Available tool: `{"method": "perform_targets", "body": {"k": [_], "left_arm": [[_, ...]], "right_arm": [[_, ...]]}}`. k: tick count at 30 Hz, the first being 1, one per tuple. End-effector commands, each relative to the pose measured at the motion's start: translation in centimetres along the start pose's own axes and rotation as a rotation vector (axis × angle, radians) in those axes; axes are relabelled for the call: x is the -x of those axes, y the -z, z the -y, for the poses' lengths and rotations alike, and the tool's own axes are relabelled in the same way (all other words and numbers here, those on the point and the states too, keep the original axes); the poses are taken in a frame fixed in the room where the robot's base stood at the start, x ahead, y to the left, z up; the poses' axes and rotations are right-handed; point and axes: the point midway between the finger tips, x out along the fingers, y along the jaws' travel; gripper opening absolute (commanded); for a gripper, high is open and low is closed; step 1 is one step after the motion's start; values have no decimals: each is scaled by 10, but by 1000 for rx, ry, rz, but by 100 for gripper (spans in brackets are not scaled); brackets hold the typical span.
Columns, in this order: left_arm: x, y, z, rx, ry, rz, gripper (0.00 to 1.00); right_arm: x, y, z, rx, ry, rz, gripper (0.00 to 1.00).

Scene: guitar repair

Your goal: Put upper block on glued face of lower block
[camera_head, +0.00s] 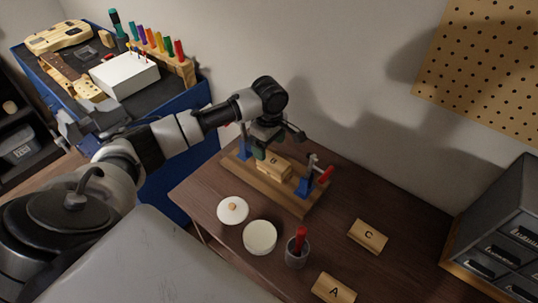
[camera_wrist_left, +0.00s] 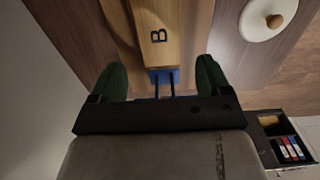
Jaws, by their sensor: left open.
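A wooden block marked B (camera_head: 273,169) sits in the wooden clamp fixture (camera_head: 247,179) on the brown table. I cannot tell whether it is one block or two stacked, and no glue shows on it. My left gripper (camera_head: 277,146) is just above the block, open, and hides part of it. In the left wrist view the B block (camera_wrist_left: 159,38) lies beyond the open green fingers (camera_wrist_left: 161,72), with nothing gripped. Blocks marked A (camera_head: 334,289) and C (camera_head: 367,237) lie apart on the table. My right gripper is not in view.
A blue clamp jaw with a red handle (camera_head: 325,175) stands at the fixture's right end. A white round lid (camera_head: 232,210), a white pot (camera_head: 260,237) and a grey cup (camera_head: 297,254) with a red-handled tool stand in front. Grey drawers (camera_head: 510,240) stand at right.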

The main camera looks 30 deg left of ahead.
Motion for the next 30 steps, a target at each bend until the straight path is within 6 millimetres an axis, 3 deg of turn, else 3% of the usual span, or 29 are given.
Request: {"method": "perform_targets", "body": {"k": [6, 12, 30], "left_arm": [[44, 0, -1, -1, -4, 0, 78], [65, 0, 0, 0, -1, 0, 78], [68, 0, 0, 0, 0, 0, 78]], "right_arm": [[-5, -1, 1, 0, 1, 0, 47], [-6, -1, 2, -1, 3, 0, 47], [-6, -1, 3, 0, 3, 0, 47]]}}
